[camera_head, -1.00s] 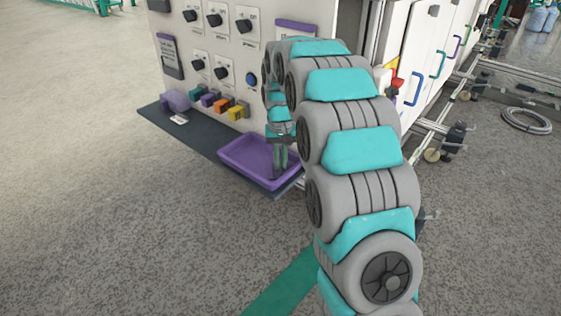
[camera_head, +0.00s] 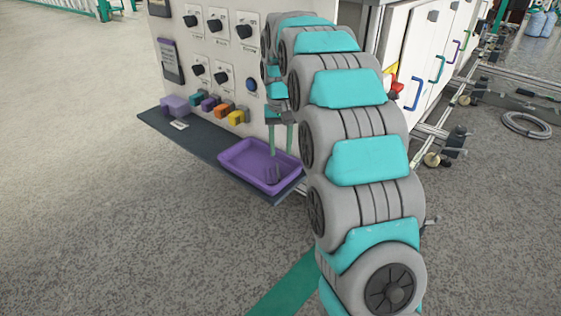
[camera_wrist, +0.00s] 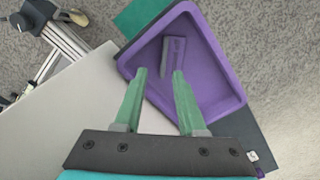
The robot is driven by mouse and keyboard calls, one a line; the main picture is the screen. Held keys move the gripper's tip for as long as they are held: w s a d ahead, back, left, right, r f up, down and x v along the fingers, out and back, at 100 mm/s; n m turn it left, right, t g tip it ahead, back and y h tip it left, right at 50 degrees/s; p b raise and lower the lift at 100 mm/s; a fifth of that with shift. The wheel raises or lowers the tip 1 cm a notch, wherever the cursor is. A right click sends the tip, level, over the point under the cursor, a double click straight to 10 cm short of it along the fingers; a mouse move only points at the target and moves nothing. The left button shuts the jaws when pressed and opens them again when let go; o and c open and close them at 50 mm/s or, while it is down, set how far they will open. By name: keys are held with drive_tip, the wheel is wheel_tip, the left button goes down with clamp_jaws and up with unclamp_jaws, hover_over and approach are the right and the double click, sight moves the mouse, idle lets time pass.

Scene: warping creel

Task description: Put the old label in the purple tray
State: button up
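The purple tray (camera_head: 237,165) sits at the right end of the dark shelf on the machine's front; it also shows in the wrist view (camera_wrist: 216,62). A small grey-purple piece, seemingly the old label (camera_head: 272,175), rests inside the tray near its right end. The wrist view shows the label (camera_wrist: 179,50) beyond my fingertips, with a slot-like mark on it. My gripper (camera_head: 281,152) is above the tray, its green fingers apart with nothing between them. The open fingertips also show in the wrist view (camera_wrist: 159,74).
On the dark shelf (camera_head: 200,142) are a purple block (camera_head: 174,105) and a small white card (camera_head: 180,125). Several coloured clips (camera_head: 221,111) line the panel's bottom. The panel (camera_head: 205,40) with black knobs stands close behind the tray. Open floor lies in front.

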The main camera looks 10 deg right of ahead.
drive_tip(key=s+r, duration=0.6)
drive_tip(key=s, duration=0.3)
drive_tip(key=s+f, duration=0.3)
drive_tip(key=s, duration=0.8)
drive_tip(key=s+a+f+n+g, duration=0.1)
drive_tip(key=s+f, duration=0.1)
drive_tip(key=s, duration=0.9)
drive_tip(key=s+a+f, duration=0.1)
drive_tip(key=s+f, duration=0.2)
drive_tip(key=s, duration=0.9)
drive_tip(key=shift+a+f+n+g, duration=0.2)
drive_tip(key=shift+f+n+g, duration=0.15)
drive_tip(key=shift+n+g, duration=0.05)
